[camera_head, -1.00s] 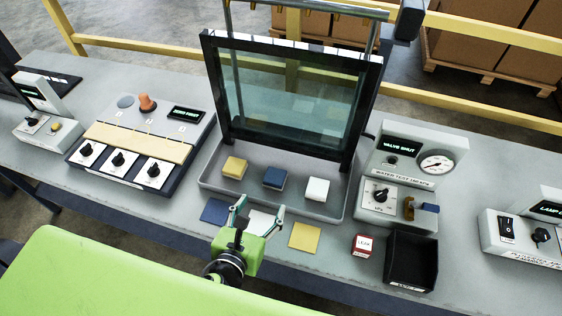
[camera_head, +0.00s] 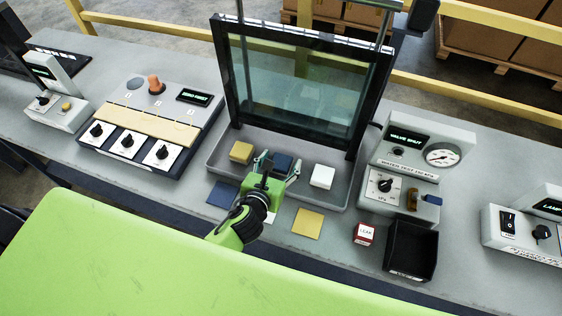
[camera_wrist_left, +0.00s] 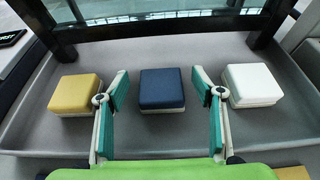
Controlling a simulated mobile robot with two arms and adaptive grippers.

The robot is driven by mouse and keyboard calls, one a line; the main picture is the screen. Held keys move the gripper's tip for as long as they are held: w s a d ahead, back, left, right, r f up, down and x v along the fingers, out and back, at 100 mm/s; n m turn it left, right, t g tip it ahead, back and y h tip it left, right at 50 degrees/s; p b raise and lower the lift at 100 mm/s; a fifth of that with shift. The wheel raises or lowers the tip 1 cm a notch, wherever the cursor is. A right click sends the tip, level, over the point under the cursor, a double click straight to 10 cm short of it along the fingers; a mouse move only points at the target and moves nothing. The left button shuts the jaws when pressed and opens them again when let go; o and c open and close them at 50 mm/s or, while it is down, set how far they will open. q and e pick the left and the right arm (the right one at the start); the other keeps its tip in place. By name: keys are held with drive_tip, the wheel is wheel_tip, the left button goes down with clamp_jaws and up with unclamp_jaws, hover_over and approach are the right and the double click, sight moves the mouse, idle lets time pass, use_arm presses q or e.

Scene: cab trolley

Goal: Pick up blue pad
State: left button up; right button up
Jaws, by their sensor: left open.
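The blue pad (camera_head: 283,164) sits in the grey tray between a yellow pad (camera_head: 241,152) and a white pad (camera_head: 322,176). My left gripper (camera_head: 277,165) is open at the tray's front side, and it partly covers the blue pad in the head view. In the left wrist view the blue pad (camera_wrist_left: 162,89) lies centred ahead, between the lines of the two spread fingers (camera_wrist_left: 160,100), with a gap on each side. The yellow pad (camera_wrist_left: 76,94) is outside the left finger and the white pad (camera_wrist_left: 252,85) outside the right finger. My right gripper is not in view.
The grey tray (camera_head: 335,202) has a low rim, with a dark-framed glass panel (camera_head: 300,85) behind it. Blue (camera_head: 222,194) and yellow (camera_head: 307,223) squares lie before it. A water test unit (camera_head: 405,185), red-and-white block (camera_head: 364,234) and black bin (camera_head: 411,250) stand right.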

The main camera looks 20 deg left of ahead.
use_arm(q)
drive_tip(key=shift+x, duration=1.1)
drive_tip(key=shift+s, duration=0.1)
drive_tip(key=c, duration=1.2)
